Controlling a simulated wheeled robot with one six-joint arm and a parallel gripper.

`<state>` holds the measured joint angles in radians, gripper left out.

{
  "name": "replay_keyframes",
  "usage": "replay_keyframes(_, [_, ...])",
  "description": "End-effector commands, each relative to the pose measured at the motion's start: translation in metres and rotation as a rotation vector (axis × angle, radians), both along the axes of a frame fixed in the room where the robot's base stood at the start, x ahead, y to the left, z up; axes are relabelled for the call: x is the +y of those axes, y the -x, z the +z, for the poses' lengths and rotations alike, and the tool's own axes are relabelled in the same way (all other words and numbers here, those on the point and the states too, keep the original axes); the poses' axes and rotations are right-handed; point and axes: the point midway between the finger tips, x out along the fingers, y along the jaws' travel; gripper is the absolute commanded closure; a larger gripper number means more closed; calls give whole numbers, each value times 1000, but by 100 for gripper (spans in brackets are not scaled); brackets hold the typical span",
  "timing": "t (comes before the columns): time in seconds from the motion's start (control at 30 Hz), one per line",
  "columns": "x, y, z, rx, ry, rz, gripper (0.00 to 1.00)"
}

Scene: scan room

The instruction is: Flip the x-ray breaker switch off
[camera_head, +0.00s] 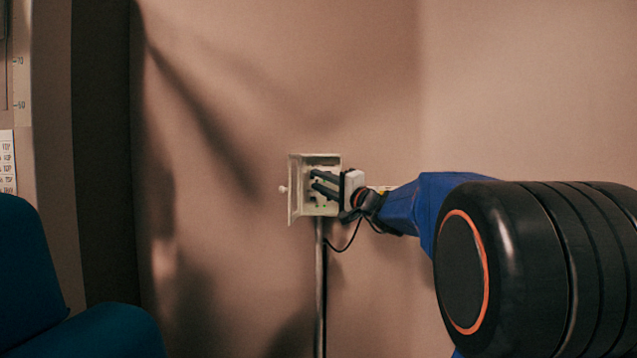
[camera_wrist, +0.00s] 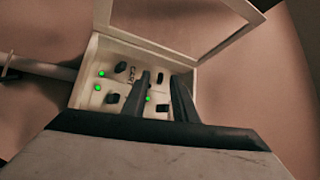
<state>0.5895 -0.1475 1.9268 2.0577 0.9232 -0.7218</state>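The breaker box (camera_head: 328,208) is on the wall with its door (camera_head: 294,190) swung open to the left. In the wrist view the box (camera_wrist: 84,86) shows several black switches, among them one switch (camera_wrist: 113,98) left of my fingers, and several lit green lights (camera_wrist: 101,73). Small labels are too blurred to read, so I cannot tell which switch is the x-ray one. My gripper (camera_head: 314,181) reaches into the box from the right. In the wrist view its two fingers (camera_wrist: 160,95) are apart with a gap between them, over the switches. The fingers hide part of the panel.
A grey conduit (camera_head: 319,280) runs down the wall from the box. A blue chair (camera_head: 85,332) stands at the lower left. A dark vertical panel (camera_head: 100,150) and a chart (camera_head: 7,162) are at the left. The wall around the box is bare.

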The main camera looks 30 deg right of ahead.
Motion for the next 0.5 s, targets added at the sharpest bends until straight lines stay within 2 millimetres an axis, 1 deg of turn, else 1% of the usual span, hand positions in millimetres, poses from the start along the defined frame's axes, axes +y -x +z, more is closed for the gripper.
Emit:
replay_keyframes(0.3, [-13, 53, -13, 1, 1, -6, 74])
replay_keyframes(0.5, [-20, 85, -21, 0, 1, -4, 74])
